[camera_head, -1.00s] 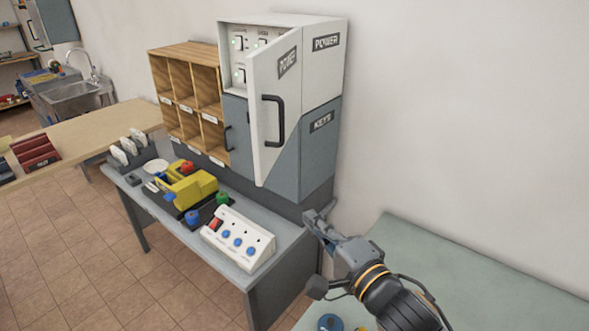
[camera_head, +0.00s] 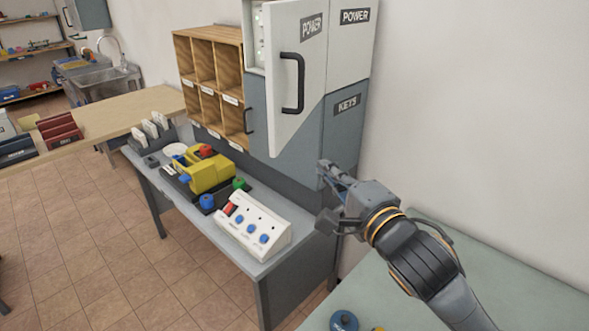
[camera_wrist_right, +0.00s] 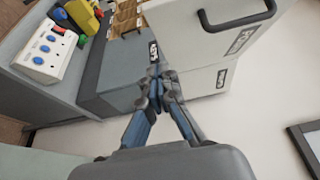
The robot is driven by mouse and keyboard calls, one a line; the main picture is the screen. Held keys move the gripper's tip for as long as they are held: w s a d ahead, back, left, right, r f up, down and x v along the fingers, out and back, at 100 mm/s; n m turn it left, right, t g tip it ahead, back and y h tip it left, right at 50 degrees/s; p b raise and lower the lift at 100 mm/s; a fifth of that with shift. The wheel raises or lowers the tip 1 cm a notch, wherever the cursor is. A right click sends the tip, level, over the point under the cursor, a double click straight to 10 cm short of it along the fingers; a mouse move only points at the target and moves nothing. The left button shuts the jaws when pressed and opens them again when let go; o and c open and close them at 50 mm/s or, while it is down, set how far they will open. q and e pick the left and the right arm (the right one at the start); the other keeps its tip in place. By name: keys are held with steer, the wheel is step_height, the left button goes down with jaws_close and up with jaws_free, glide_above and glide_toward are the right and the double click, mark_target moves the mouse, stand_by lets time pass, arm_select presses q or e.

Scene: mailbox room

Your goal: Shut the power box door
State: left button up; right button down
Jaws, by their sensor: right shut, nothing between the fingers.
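The power box door (camera_head: 300,75) is white with a dark handle (camera_head: 293,83) and stands ajar, swung out from the power box (camera_head: 349,45). Part of the box's inside shows to the left of the door. In the right wrist view the door (camera_wrist_right: 205,30) and its handle (camera_wrist_right: 246,20) show at the top. My right gripper (camera_head: 326,173) is shut and empty, below and to the right of the door and apart from it. It also shows in the right wrist view (camera_wrist_right: 158,72), fingertips together. My left gripper is out of view.
The grey-blue key box (camera_head: 345,130) is under the power box. The desk (camera_head: 187,210) below holds a white button panel (camera_head: 253,225) and a yellow device (camera_head: 210,174). Wooden pigeonholes (camera_head: 208,75) stand left of the boxes. A green-grey surface (camera_head: 390,300) lies below my right arm.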

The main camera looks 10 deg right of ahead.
mark_target(285, 144)
steer(key=w+a, duration=0.1)
steer(key=w, duration=0.1)
steer(key=w+a, duration=0.1)
steer(key=w, duration=0.1)
steer(key=w+a, duration=0.1)
steer(key=w, duration=0.2)
steer(key=shift+a, duration=0.35)
steer(key=shift+w+a, duration=0.1)
steer(key=shift+a, duration=0.4)
steer(key=shift+w, duration=0.1)
